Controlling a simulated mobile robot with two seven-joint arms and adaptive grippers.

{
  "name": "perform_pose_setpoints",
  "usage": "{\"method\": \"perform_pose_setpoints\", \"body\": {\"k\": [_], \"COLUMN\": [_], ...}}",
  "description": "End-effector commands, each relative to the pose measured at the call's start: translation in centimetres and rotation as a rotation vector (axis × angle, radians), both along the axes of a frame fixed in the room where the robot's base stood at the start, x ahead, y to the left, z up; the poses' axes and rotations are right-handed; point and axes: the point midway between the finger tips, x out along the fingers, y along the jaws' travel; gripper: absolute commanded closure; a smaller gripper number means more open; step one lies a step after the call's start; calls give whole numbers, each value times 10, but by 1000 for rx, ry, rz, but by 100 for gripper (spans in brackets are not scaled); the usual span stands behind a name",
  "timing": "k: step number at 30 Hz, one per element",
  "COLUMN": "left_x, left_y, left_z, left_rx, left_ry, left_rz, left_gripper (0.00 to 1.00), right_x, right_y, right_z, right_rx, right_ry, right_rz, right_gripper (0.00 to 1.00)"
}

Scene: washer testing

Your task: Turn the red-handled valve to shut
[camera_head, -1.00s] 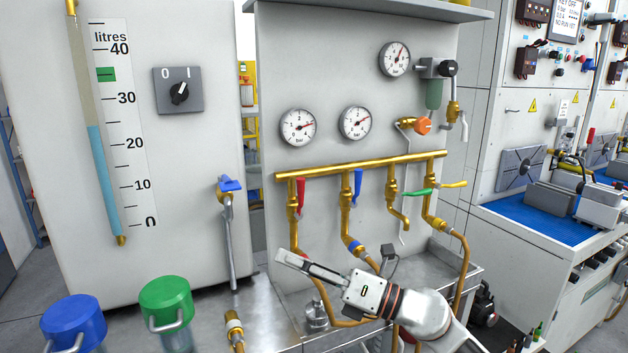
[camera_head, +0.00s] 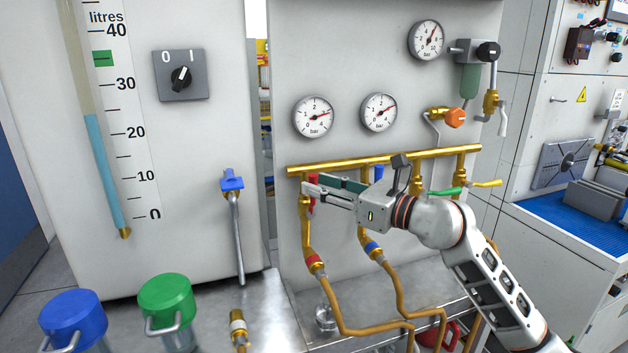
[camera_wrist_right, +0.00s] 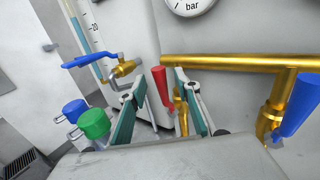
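The red-handled valve (camera_head: 312,207) is on the leftmost branch below the brass manifold pipe. My right gripper (camera_head: 312,189) reaches in from the right at the handle's height. In the right wrist view the red handle (camera_wrist_right: 161,90) stands between the two teal-padded fingers, with gaps showing on both sides. The right gripper is open around the handle; I see no clear contact. My left gripper is not in view.
The brass manifold (camera_head: 400,158) runs just above my gripper. A blue-handled valve (camera_head: 372,174) sits right behind my fingers, and a green handle (camera_head: 445,192) lies near my wrist. Gauges (camera_head: 314,117) are above. Hoses (camera_head: 350,325) hang below.

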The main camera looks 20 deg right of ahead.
Motion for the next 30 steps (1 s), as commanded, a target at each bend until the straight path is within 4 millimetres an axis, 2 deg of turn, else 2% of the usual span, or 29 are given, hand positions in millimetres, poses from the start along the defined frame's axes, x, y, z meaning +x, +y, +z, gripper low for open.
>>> {"method": "perform_pose_setpoints", "body": {"k": [6, 15, 16, 19, 20, 30], "left_x": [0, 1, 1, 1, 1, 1], "left_y": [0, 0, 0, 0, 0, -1], "left_z": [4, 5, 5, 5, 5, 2], "left_rx": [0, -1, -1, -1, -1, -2], "left_ry": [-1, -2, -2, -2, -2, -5], "left_rz": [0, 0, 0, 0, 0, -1], "left_gripper": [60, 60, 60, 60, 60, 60], "right_x": [17, 19, 19, 19, 19, 19], "right_y": [12, 14, 14, 14, 14, 8], "right_z": [0, -1, -1, -1, -1, -2], "right_rx": [3, 1, 2, 2, 2, 20], "right_ry": [1, 1, 1, 1, 1, 1], "right_rz": [1, 1, 1, 1, 1, -1], "right_gripper": [68, 68, 70, 96, 100, 100]}}
